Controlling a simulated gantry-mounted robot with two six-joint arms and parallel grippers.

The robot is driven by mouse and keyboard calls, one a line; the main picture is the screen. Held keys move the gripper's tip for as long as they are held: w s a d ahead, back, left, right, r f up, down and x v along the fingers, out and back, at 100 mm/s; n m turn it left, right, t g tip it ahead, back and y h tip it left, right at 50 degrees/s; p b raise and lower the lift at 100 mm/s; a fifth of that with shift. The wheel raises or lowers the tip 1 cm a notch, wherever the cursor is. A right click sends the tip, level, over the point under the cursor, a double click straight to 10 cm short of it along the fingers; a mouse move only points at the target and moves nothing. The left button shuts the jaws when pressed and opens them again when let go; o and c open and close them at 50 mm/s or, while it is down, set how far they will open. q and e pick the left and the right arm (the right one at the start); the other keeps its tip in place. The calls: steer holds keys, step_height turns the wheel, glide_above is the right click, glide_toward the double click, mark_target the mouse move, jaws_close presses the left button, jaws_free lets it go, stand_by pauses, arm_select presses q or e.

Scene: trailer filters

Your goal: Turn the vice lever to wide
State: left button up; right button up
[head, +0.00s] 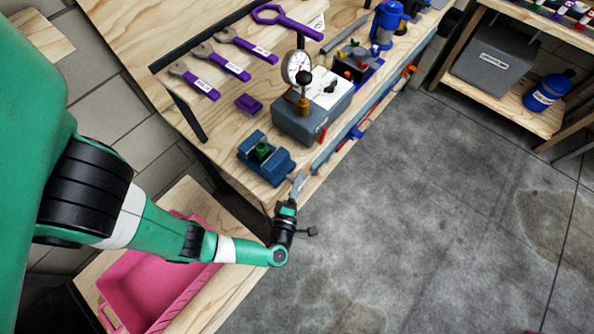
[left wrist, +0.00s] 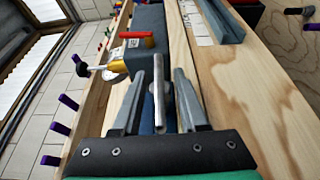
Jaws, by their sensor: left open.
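The blue vice (head: 262,163) sits near the front edge of the wooden workbench (head: 228,122), with a green part between its jaws. My left gripper (head: 298,183) is at the vice's right end, by the bench edge. In the left wrist view its two grey fingers (left wrist: 168,95) are open. A silver bar, apparently the vice lever (left wrist: 158,85), stands upright in that view between the fingers; I cannot tell whether either finger touches it. The fingers and bar hide most of the vice in that view. My right gripper is not in view.
A grey block with a dial gauge (head: 297,67) stands just behind the vice. A purple piece (head: 248,104) and purple-handled wrenches (head: 232,67) lie beyond. A pink bin (head: 150,285) is below my left arm. The floor to the right is clear.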

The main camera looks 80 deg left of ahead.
arm_select(q)
steer(key=v, duration=1.1)
steer(key=shift+s+d, duration=0.15)
steer(key=shift+d, duration=0.1)
